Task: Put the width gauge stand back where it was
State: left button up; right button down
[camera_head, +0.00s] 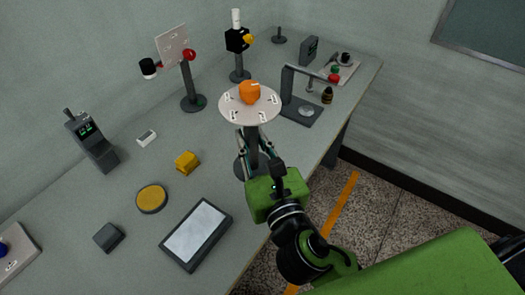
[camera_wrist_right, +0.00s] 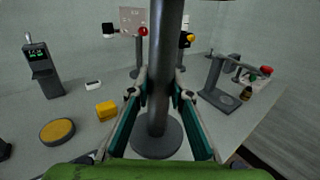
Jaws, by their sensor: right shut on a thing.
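The stand that I take to be the width gauge stand has a dark post, a round dark base and a round white top plate (camera_head: 237,104) with dark marks and an orange piece (camera_head: 250,92) on it. My right gripper (camera_head: 256,150) is shut on its post, below the plate. In the right wrist view the post (camera_wrist_right: 165,60) rises upright between the two fingers (camera_wrist_right: 159,92), and the round base (camera_wrist_right: 158,148) shows below them. I cannot tell whether the base touches the table. The plate is out of the wrist view. My left gripper is not in view.
Behind stand a post with a tilted panel (camera_head: 172,46), a black-headed post (camera_head: 238,40) and a dark angled frame (camera_head: 300,108). A yellow block (camera_head: 187,162), a yellow disc (camera_head: 151,198) and a tablet (camera_head: 197,234) lie left and in front. The table (camera_head: 215,180) ends close to the right.

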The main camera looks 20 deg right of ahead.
jog(key=shift+w, duration=0.4)
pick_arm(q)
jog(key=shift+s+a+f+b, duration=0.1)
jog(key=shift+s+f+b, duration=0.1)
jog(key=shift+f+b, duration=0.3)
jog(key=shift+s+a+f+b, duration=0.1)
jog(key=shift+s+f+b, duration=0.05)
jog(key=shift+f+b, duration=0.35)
pick_arm(e)
jog(key=w+d+f, duration=0.2)
jog(key=w+f, duration=0.1)
jog(key=f, duration=0.1)
jog(key=w+d+f, duration=0.2)
jog(key=w+f, duration=0.2)
jog(key=w+d+f, duration=0.1)
jog(key=w+f, duration=0.3)
jog(key=shift+w+d+f, duration=0.1)
jog(key=shift+d+f, duration=0.1)
jog(key=shift+d, duration=0.2)
jog(key=shift+f, duration=0.1)
jog(key=c, duration=2.2)
grip_release()
jog(key=shift+f, duration=0.2)
jog(key=shift+c, duration=0.2)
jog(key=o, duration=0.4)
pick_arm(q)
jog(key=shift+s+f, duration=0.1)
pick_arm(e)
jog(key=shift+r, duration=0.1)
jog(key=shift+r, duration=0.1)
